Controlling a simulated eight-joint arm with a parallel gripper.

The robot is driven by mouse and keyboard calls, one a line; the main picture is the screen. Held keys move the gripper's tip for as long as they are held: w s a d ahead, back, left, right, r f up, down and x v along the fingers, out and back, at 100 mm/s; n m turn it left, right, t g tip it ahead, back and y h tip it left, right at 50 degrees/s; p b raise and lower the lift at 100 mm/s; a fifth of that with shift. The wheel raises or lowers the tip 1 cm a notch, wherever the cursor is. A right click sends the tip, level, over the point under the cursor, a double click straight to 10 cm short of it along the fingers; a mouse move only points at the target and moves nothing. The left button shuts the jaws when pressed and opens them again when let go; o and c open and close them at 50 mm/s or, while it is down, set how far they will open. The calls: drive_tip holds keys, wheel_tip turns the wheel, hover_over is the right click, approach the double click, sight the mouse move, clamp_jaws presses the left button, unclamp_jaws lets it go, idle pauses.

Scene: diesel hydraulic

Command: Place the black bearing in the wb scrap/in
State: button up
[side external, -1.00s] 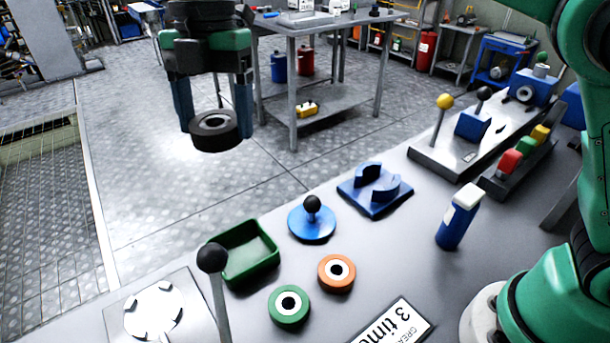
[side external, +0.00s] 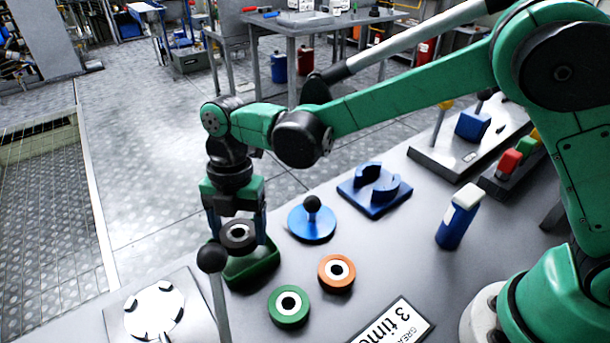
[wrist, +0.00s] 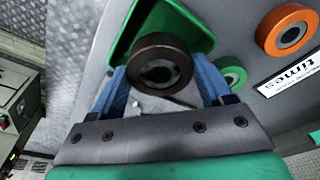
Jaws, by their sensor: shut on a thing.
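The black bearing (side external: 239,236) is a dark ring with a lighter centre, held between the blue fingers of my gripper (side external: 238,228), which is shut on it. In the side external view it is at the green tray (side external: 262,276), overlapping the tray's far part. The wrist view shows the bearing (wrist: 159,64) in front of the green tray (wrist: 196,30), covering part of it. The bearing looks to be above the tray, but its exact height is hard to tell. No label reading "wb scrap/in" is visible.
A black-knobbed lever (side external: 212,258) stands close in front of the gripper. A green ring (side external: 289,307) and an orange ring (side external: 337,273) lie right of the tray. A blue disc with a black knob (side external: 312,222), a blue cradle (side external: 375,190) and a blue bottle (side external: 458,217) stand farther right.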

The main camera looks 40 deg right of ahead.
sight(240, 229)
drive_tip(key=shift+f, duration=1)
drive_tip(key=shift+f, duration=0.15)
drive_tip(key=shift+f, duration=0.45)
drive_tip(key=o, duration=1.1)
drive_tip(key=shift+c, duration=0.2)
wheel_tip(240, 229, up, 13)
drive_tip(key=w+d, duration=0.1)
drive_tip(key=s+d+m+t, duration=0.4)
drive_tip(key=d+m, duration=0.6)
drive_tip(key=m, duration=0.3)
drive_tip(key=s+d+f+m+t+h, duration=0.1)
drive_tip(key=s+d+m+t, duration=0.3)
drive_tip(key=d+m, duration=0.6)
drive_tip(key=s+m, duration=0.1)
drive_tip(key=m, duration=0.3)
